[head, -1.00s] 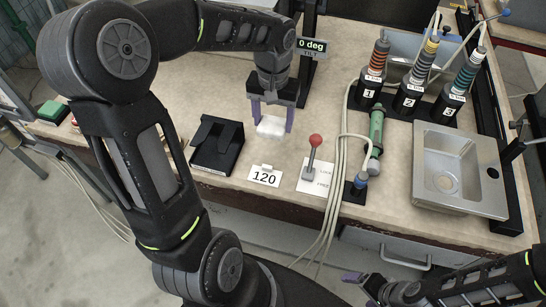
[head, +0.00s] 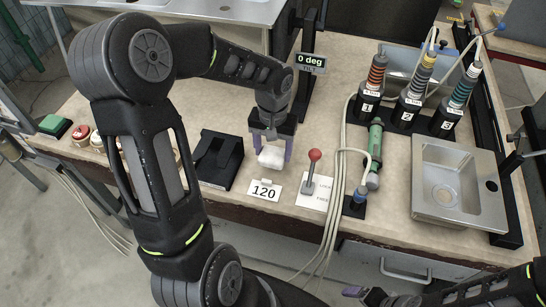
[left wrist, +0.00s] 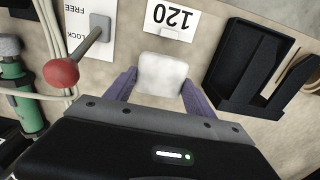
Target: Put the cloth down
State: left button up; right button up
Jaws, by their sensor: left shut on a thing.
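A white cloth (head: 271,156) is folded into a small pad. It is between the purple fingers of my left gripper (head: 271,150), just behind the card marked 120 (head: 264,190). The left wrist view also shows the cloth (left wrist: 162,74), with a finger on each side of it. My left gripper is shut on it, pointing down close to the counter. I cannot tell whether the cloth touches the counter. My right gripper (head: 362,296) is low at the bottom edge, in front of the counter, and only partly seen; its opening is unclear.
A black open holder (head: 217,160) stands left of the cloth. A red-knobbed lever (head: 314,156) stands to the right, with hoses and a green cylinder (head: 374,150) beyond it. A metal sink (head: 457,186) is further right. Bare counter lies around the cloth.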

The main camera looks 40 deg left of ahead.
aim_at(273, 153)
pick_arm(q)
jog(key=shift+f, duration=1.75)
jog(key=shift+f, duration=0.1)
jog(key=shift+f, duration=0.15)
jog(key=o, duration=1.5)
jog(key=shift+c, duration=0.2)
jog(key=shift+r, duration=0.2)
notch_tip(273, 153, up, 12)
jog(key=shift+r, duration=0.1)
jog(key=shift+s, duration=0.1)
